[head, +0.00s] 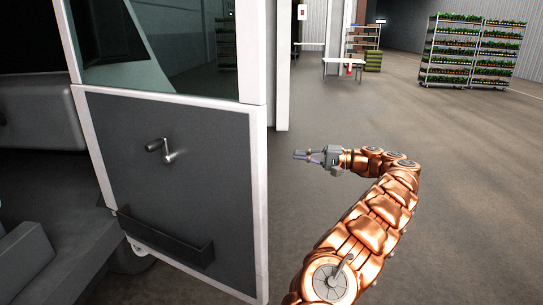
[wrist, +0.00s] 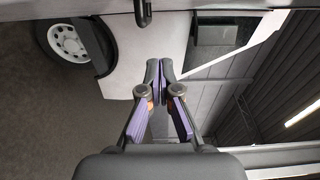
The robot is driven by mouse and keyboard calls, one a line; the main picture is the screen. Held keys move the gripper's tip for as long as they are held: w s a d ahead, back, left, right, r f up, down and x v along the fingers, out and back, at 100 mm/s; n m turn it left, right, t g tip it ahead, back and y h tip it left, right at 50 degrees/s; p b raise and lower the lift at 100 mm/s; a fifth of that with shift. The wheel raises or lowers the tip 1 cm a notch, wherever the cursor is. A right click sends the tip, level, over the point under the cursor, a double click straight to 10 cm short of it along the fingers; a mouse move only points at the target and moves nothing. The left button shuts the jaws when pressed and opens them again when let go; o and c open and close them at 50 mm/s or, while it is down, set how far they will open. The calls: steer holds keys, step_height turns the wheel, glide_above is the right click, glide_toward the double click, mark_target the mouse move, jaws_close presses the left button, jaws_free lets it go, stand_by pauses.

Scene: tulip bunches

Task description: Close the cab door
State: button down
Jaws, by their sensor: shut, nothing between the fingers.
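The cab door (head: 180,190) stands open at the left of the head view, its dark grey inner panel, white frame and window facing me. A crank handle (head: 166,150) and a low door pocket (head: 165,238) are on the panel. My gripper (head: 298,154) is to the right of the door's free edge, pointing left, apart from the door in the picture. It is shut and empty. In the wrist view, my closed fingers (wrist: 160,68) point at a white vehicle body (wrist: 150,50), seen turned sideways. The door's outer face is hidden in the head view.
Part of the cab interior (head: 35,200) shows at the far left. A wheel (wrist: 68,42) shows in the wrist view. Plant racks (head: 470,52) and a white table (head: 343,67) stand far back. The floor right of the door is clear.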

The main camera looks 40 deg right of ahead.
mark_target(263, 158)
steer(key=shift+w+a+p, duration=0.85)
steer(key=shift+w+a, duration=0.1)
steer(key=shift+a, duration=0.8)
steer(key=shift+w+a+p, duration=0.8)
steer(key=shift+w+a, duration=0.2)
steer(key=shift+a, duration=0.8)
steer(key=shift+w+a+p, duration=0.85)
steer(key=shift+w+a, duration=0.1)
steer(key=shift+a, duration=0.8)
steer(key=shift+s+a, duration=0.1)
steer(key=shift+a, duration=0.05)
